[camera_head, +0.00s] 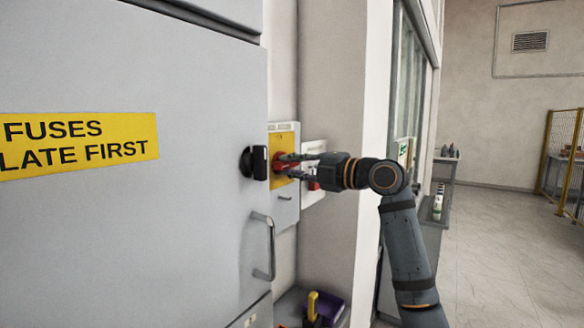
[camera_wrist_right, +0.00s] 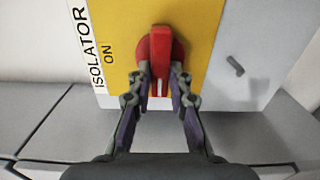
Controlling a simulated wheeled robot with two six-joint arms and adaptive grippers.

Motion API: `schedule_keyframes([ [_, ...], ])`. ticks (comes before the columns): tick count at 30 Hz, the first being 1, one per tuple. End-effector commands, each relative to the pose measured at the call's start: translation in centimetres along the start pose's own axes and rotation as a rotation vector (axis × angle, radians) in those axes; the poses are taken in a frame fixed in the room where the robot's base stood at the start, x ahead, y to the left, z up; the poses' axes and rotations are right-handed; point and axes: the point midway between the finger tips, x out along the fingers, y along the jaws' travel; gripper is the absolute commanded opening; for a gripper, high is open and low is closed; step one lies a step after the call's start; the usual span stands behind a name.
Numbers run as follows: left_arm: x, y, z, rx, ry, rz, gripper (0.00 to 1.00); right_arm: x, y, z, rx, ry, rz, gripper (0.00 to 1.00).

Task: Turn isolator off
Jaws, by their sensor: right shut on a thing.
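The isolator (camera_head: 283,141) is a grey box with a yellow front plate on the wall behind the large cabinet's edge. In the right wrist view its yellow plate (camera_wrist_right: 205,30) carries the words ISOLATOR and ON. Its red handle (camera_wrist_right: 160,50) stands upright in that view. My right gripper (camera_wrist_right: 160,80) is shut on the lower part of the red handle, a finger on each side. In the head view my right gripper (camera_head: 283,166) reaches in from the right and partly hides the red handle. My left gripper is not in view.
A large grey cabinet (camera_head: 120,220) with a black knob (camera_head: 254,162) and a bar handle (camera_head: 268,245) fills the left. A white box (camera_head: 313,148) is on the wall behind my gripper. A bin with tools (camera_head: 318,306) is below. Open floor (camera_head: 510,240) lies to the right.

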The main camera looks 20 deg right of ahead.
Motion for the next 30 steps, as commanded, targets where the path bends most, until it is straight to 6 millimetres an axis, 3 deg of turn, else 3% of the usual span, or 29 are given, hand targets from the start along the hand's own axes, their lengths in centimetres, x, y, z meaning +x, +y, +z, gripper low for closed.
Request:
schedule_keyframes([
  [7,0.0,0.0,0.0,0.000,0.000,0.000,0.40,0.0,-0.1,0.0,-0.001,0.000,-0.002,0.00],
  [8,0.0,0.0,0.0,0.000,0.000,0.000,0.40,0.0,-0.1,0.0,-0.001,0.000,-0.002,0.23],
  [12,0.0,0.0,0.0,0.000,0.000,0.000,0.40,0.0,-0.1,0.0,0.000,0.000,-0.002,0.41],
  [23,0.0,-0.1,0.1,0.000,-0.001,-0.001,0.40,-0.5,-0.1,0.1,0.000,-0.002,-0.001,0.41],
  [30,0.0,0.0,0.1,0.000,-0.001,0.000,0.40,-5.5,-0.2,0.3,-0.005,-0.009,-0.006,0.41],
])
